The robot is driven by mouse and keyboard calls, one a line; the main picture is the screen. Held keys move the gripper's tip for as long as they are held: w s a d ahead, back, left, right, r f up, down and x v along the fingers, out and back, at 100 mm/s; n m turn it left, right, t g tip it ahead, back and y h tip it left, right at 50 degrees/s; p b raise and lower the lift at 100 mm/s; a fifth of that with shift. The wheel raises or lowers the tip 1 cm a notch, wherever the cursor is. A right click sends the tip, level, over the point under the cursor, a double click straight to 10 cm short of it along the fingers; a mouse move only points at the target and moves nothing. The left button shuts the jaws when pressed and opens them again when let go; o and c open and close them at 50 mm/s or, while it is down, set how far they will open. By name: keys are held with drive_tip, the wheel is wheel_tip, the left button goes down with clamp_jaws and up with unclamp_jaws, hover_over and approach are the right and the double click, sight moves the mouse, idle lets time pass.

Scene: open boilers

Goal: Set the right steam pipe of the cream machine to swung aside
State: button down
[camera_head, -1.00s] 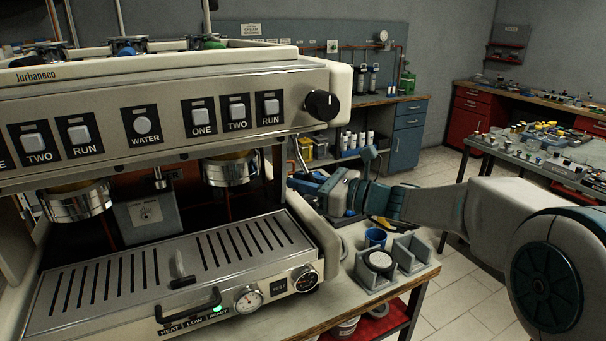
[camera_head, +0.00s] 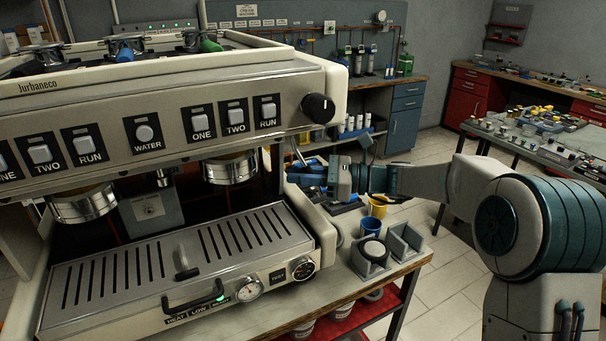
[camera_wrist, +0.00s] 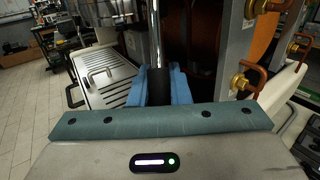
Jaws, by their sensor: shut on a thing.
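The cream machine (camera_head: 100,97) fills the left of the head view, with a black knob at its right end. My gripper (camera_head: 304,174) is at the machine's right side, its fingers partly hidden by the machine's edge. In the wrist view my blue fingers (camera_wrist: 160,86) are closed around the black sleeve (camera_wrist: 158,84) of the right steam pipe. The thin bright pipe (camera_wrist: 157,45) runs upward from between the fingers. Its thin metal upper part (camera_head: 297,150) shows faintly beside the machine in the head view. Its lower end is hidden by my gripper.
A blue cup (camera_head: 370,226), a yellow cup (camera_head: 378,207) and a grey holder with a round puck (camera_head: 373,250) stand on the bench right of the machine. Copper pipes with brass fittings (camera_wrist: 240,82) are at the right.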

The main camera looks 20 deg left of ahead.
drive_tip(key=c, duration=1.3)
unclamp_jaws()
drive_tip(key=shift+s+a, duration=0.15)
drive_tip(key=shift+c, duration=0.2)
drive_tip(key=b+v, duration=0.2)
drive_tip(key=v, duration=1.2)
drive_tip(key=shift+b, duration=0.3)
drive_tip(key=shift+s, duration=0.1)
